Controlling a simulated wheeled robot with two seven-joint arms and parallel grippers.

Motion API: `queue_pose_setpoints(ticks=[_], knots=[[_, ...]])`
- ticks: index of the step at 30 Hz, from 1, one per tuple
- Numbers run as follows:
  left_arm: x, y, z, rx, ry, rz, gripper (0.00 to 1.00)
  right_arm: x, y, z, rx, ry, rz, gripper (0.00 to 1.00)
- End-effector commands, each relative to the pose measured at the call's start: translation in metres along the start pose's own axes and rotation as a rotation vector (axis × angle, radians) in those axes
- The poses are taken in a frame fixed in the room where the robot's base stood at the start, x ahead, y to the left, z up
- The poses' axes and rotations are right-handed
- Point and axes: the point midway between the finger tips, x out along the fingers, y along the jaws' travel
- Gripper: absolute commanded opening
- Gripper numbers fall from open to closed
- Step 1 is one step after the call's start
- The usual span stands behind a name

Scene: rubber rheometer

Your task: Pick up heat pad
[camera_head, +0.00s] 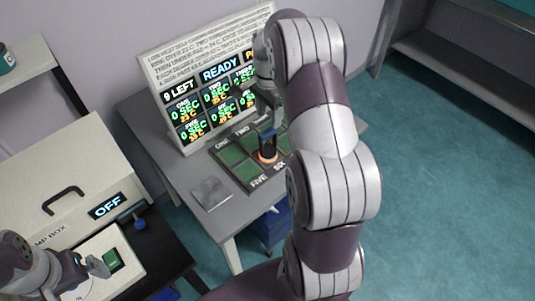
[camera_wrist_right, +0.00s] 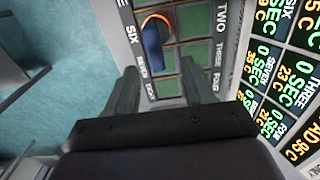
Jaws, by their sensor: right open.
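An orange round pad with an upright dark blue handle (camera_head: 267,147), which looks like the heat pad, sits on the board of green squares (camera_head: 232,155), near the labels FIVE and SIX. In the right wrist view the pad (camera_wrist_right: 154,42) is ahead of the fingertips, slightly left of centre. My right gripper (camera_wrist_right: 160,78) is open and empty, apart from the pad. In the head view my right arm partly hides its gripper (camera_head: 271,110). My left gripper (camera_head: 88,267) is at the lower left, near a green button; its finger gap is unclear.
A display panel (camera_head: 212,95) reading READY stands behind the board. A grey square plate (camera_head: 211,193) lies on the table (camera_head: 231,220) to the board's left. A cream box (camera_head: 60,190) marked OFF stands at the left. Teal floor is clear at right.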

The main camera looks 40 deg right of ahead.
Motion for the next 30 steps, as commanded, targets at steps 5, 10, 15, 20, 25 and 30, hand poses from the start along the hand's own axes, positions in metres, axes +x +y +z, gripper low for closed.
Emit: queue_pose_setpoints(ticks=[5,10,15,20,25,30], knots=[[-0.005,0.000,-0.002,0.000,0.004,0.000,1.00,0.028,0.000,0.001,-0.002,-0.001,0.001,0.53],[-0.012,0.000,-0.002,0.000,0.004,0.000,1.00,0.050,0.006,0.003,-0.002,-0.002,0.003,0.53],[-0.015,0.000,-0.003,0.000,0.004,0.000,1.00,0.080,0.008,0.003,-0.003,0.000,0.001,0.53],[-0.015,0.000,-0.003,0.000,0.003,0.000,1.00,0.086,0.008,0.003,-0.003,0.001,-0.002,0.53],[-0.015,0.000,-0.003,0.000,0.003,0.000,1.00,0.085,0.008,0.003,-0.004,0.001,-0.002,0.30],[-0.015,0.000,-0.003,0.000,0.003,0.000,1.00,0.085,0.008,0.003,-0.004,0.001,-0.002,0.00]])
